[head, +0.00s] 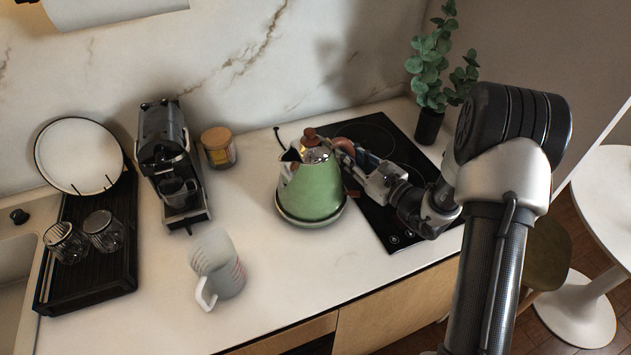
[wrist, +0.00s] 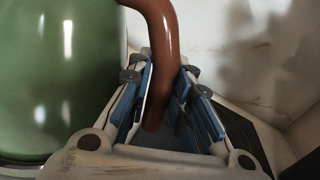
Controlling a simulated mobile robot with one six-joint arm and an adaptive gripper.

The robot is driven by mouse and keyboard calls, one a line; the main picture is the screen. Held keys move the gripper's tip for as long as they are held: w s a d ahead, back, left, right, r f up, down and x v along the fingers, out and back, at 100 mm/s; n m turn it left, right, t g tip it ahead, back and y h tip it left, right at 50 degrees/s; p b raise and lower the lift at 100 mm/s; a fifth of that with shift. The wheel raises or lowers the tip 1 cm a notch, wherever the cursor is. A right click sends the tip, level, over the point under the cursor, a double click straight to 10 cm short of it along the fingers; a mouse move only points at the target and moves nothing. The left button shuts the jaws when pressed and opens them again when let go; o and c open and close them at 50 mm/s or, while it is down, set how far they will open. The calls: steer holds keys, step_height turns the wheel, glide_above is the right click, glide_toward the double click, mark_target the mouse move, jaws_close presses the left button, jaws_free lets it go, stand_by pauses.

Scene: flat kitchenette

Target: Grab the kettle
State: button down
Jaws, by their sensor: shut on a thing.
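The green kettle (head: 312,188) stands upright on its round base on the counter, in the middle of the head view. It has a brown lid knob and a brown handle on its right side. My gripper (head: 348,162) reaches in from the right at the handle. In the wrist view, the kettle's green body (wrist: 58,75) fills the left side, and the brown handle (wrist: 160,50) runs down between the fingers of my gripper (wrist: 160,105). The fingers are shut on the handle.
A black cooktop (head: 400,165) lies right of the kettle, with a potted plant (head: 429,125) behind it. A measuring jug (head: 218,268) stands front left. A coffee machine (head: 165,150) and a lidded jar (head: 218,152) stand left. The counter front of the kettle is clear.

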stand_by(0.5)
steer(key=shift+r, duration=0.25)
